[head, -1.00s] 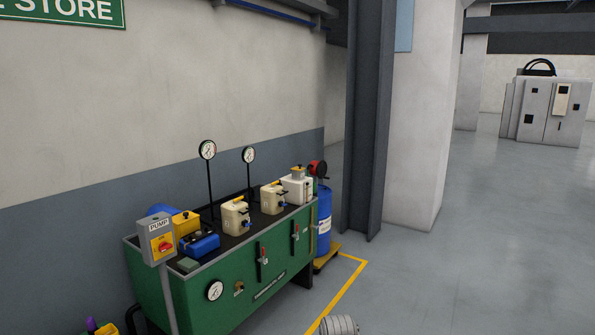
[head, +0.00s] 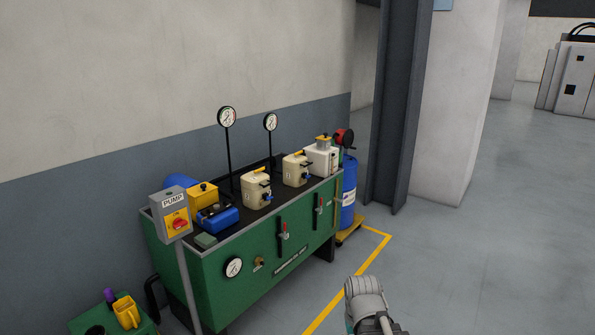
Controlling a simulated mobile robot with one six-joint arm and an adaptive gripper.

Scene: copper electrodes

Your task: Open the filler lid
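A green hydraulic unit (head: 262,278) stands against the wall, with several boxes and valves on its dark top. I cannot tell for sure which part is the filler lid. A white box (head: 321,160) with a yellow-rimmed cap (head: 323,140) stands at the far right end of the top. A yellow box (head: 203,196) with a dark knob stands near the left end, behind a blue block (head: 217,220). Grey links of my arm show at the bottom, right of the middle, in front of the unit and apart from it. My gripper is not in view.
A grey pump switch box (head: 169,213) on a post stands at the unit's near left. A green box with a yellow jug (head: 126,313) is at lower left. A blue drum (head: 348,190) stands beyond the unit. The floor (head: 470,260) to the right is clear.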

